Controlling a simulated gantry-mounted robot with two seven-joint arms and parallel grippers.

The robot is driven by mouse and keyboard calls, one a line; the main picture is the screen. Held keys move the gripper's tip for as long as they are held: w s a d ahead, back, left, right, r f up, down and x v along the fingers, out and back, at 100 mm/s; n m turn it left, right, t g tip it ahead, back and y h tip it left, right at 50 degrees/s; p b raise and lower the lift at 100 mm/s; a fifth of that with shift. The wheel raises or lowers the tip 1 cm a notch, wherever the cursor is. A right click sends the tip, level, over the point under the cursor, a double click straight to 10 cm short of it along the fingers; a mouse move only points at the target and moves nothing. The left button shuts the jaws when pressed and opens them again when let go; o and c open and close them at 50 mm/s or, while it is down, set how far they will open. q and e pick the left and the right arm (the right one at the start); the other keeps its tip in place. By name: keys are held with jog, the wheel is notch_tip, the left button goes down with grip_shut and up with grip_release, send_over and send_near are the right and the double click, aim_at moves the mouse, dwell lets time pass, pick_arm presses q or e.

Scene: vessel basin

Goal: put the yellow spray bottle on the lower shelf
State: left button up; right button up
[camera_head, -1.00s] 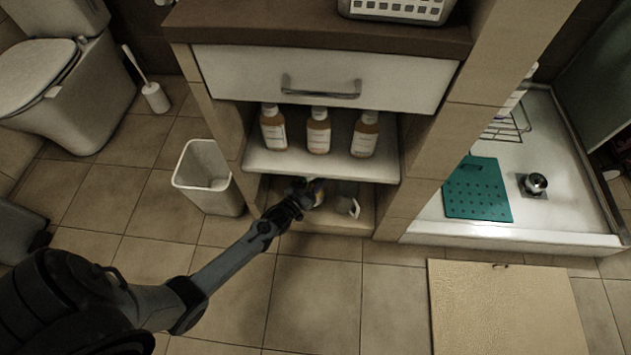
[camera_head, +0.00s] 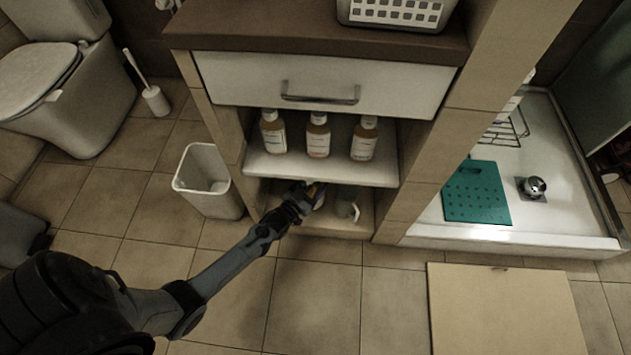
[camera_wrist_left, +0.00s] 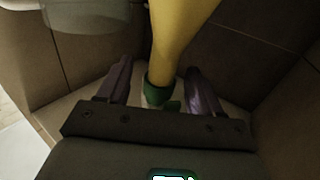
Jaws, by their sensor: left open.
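The lower shelf (camera_head: 340,229) is the bottom compartment under the drawer unit. My left gripper (camera_head: 308,193) is at its opening, towards the left side. The open fingers of my left gripper (camera_wrist_left: 158,68) stand on either side of the bottle, with visible gaps. Its far end is out of frame, and I cannot tell whether it rests on the shelf. My right gripper is not in view.
Several bottles with orange-brown contents, one of them here (camera_head: 317,136), stand on the shelf above (camera_head: 330,170). A pale object (camera_head: 347,209) is on the lower shelf, right of my gripper. A waste bin (camera_head: 207,181) stands left of the cabinet.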

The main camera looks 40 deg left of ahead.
pick_arm(q)
jog(key=s+p, duration=0.4)
jog(key=s, duration=0.6)
jog(key=s+d+r+m+g+h, duration=0.1)
jog(key=s+d+r+g, duration=0.2)
jog(key=d+r+g, duration=0.5)
jog(key=s+d+r+g, duration=0.2)
jog(key=s+r+g, duration=0.1)
jog(key=s+r, duration=0.2)
jog(key=s+d+r+m+g, duration=0.1)
jog(key=s+d+r+g, duration=0.2)
jog(key=s+r, duration=0.2)
jog(key=s, duration=0.3)
jog(key=shift+s+d+r+m+p, duration=0.15)
jog(key=shift+s+r+m+p, duration=0.05)
jog(key=shift+s+m+p, duration=0.1)
jog(key=shift+w+r, duration=0.1)
notch_tip(320, 180, up, 65)
jog(key=p, duration=6.5)
